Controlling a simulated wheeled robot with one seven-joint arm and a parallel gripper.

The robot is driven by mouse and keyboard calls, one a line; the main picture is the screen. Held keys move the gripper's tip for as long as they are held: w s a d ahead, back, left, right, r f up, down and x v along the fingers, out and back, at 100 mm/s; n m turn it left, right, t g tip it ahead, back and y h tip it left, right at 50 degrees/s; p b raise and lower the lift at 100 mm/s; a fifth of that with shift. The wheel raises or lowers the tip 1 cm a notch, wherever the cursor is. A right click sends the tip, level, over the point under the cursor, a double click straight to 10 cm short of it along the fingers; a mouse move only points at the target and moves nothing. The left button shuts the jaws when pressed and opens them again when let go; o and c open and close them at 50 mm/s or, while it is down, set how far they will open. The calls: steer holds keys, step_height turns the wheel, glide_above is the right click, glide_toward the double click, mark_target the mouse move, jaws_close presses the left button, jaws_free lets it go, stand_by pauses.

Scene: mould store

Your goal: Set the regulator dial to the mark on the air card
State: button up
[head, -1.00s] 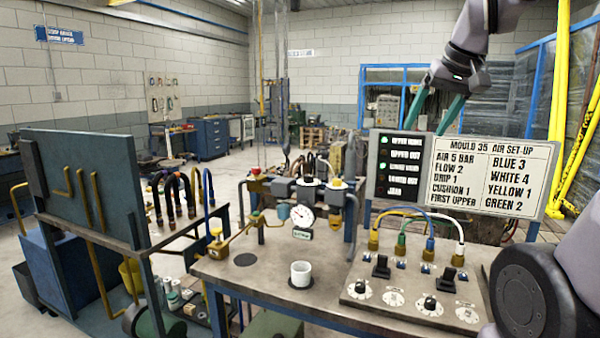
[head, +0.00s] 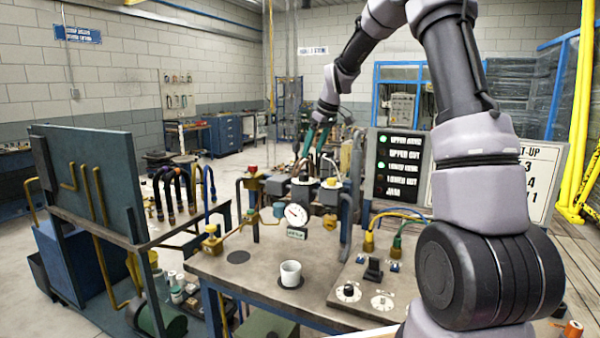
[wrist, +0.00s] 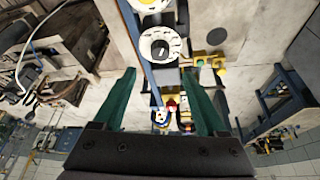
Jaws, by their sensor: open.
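The regulator dial (head: 302,180), a black knob with a pale ring, sits on top of the pipework at the back of the bench. In the wrist view the dial (wrist: 160,47) shows its white marked ring, ahead of and between the fingertips. My gripper (head: 312,157) is open and empty, its green fingers pointing down just above the dial, apart from it. The fingers (wrist: 159,74) also show in the wrist view. The pressure gauge (head: 296,214) faces forward below the dial. The air card (head: 542,188) is mostly hidden behind my arm; its air line is covered.
A lit status board (head: 400,165) stands right of the pipework. A white cup (head: 290,273) stands on the bench (head: 235,275). A valve panel (head: 362,285) with hoses is at right, partly behind my arm.

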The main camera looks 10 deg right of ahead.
mark_target(304, 174)
steer(key=x, duration=0.9)
steer(key=shift+f, duration=0.2)
steer(key=shift+c, duration=0.2)
jaws_close()
